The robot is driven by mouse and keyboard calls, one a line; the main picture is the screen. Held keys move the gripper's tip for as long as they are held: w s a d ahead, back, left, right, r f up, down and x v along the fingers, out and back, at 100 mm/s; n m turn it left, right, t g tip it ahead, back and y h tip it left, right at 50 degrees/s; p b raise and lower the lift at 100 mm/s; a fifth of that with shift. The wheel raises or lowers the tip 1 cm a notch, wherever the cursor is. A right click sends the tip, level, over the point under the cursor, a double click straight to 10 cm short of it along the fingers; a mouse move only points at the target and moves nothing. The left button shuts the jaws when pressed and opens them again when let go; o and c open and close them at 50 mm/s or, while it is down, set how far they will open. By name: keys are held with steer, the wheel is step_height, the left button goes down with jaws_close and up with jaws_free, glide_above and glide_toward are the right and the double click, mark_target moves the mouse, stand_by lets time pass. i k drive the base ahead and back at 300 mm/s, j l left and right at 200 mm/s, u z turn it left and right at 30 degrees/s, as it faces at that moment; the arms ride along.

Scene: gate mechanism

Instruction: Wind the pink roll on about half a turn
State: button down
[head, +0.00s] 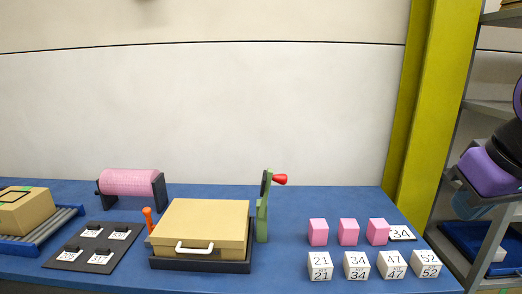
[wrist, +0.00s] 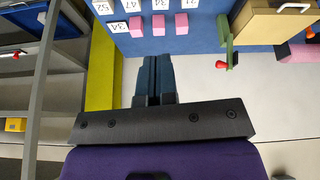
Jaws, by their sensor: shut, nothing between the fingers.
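The pink roll (head: 130,182) lies level between dark end supports at the back left of the blue table. A small dark piece shows at its left end; I cannot tell if it is a handle. In the wrist view, part of the roll (wrist: 300,53) shows at the right edge, and the rest is cut off. My gripper (wrist: 154,60) is shut and empty, well away from the roll, with its fingers pointing towards the pink blocks. In the head view my purple and black arm part is at the right edge; the fingertips cannot be made out there.
A tan box (head: 200,222) with a white handle, an orange lever (head: 148,215) and a green stand with a red knob (head: 280,179) stand right of the roll. Pink blocks (head: 348,232) and numbered white blocks (head: 357,265) are at right. A yellow column (head: 425,110) and shelves flank the table.

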mark_target(117, 182)
steer(key=i+j, duration=0.1)
steer(key=j, duration=1.15)
steer(key=i+j, duration=0.1)
steer(key=j, duration=1.1)
steer(key=i+j, duration=0.1)
steer(key=j, duration=1.15)
steer(key=i+j, duration=0.15)
steer(key=j, duration=1.05)
steer(key=i+j+u, duration=0.3)
steer(key=u, duration=0.15)
